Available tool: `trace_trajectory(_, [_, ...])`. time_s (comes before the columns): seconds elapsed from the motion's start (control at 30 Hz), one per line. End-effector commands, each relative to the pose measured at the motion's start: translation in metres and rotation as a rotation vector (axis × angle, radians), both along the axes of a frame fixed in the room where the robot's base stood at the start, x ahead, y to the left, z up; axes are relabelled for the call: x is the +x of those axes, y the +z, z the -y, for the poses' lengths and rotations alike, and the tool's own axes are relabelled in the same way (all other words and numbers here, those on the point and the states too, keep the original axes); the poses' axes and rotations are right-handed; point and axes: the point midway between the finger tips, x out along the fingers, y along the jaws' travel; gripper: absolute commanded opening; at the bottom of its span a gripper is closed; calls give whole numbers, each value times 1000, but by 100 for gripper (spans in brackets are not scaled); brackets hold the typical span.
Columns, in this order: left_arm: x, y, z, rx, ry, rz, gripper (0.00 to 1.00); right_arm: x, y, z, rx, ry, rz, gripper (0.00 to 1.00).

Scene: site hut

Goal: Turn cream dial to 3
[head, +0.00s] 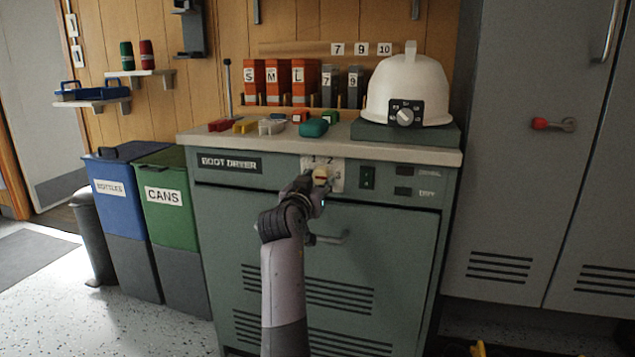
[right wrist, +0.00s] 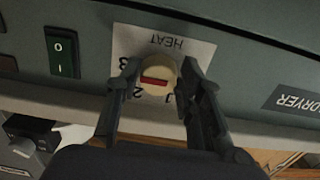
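The cream dial (head: 320,174) is on a white label on the front panel of the green boot dryer. It also shows upside down in the right wrist view (right wrist: 158,70), with a red bar lying nearly level across its face. The label (right wrist: 190,50) reads HEAT and carries 1, 2 and 3; the 3 is left of the dial in the wrist view. One end of the bar faces the 2–3 side; I cannot tell the exact setting. My left gripper is out of view.
A green rocker switch (head: 367,177) is right of the dial. A bar handle (head: 328,238) sits below on the dryer door. Bins (head: 170,205) stand left.

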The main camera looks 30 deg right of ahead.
Motion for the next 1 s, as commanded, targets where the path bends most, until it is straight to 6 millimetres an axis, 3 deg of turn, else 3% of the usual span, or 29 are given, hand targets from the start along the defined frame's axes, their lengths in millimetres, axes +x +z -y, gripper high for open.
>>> trace_trajectory(0.23, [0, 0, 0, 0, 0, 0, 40, 0, 2, 0, -4, 0, 2, 52])
trace_trajectory(0.73, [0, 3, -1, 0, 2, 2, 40, 0, 4, 0, -18, 0, -12, 52])
trace_trajectory(1.0, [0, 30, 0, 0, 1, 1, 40, -1, 9, 1, -216, 1, -244, 52])
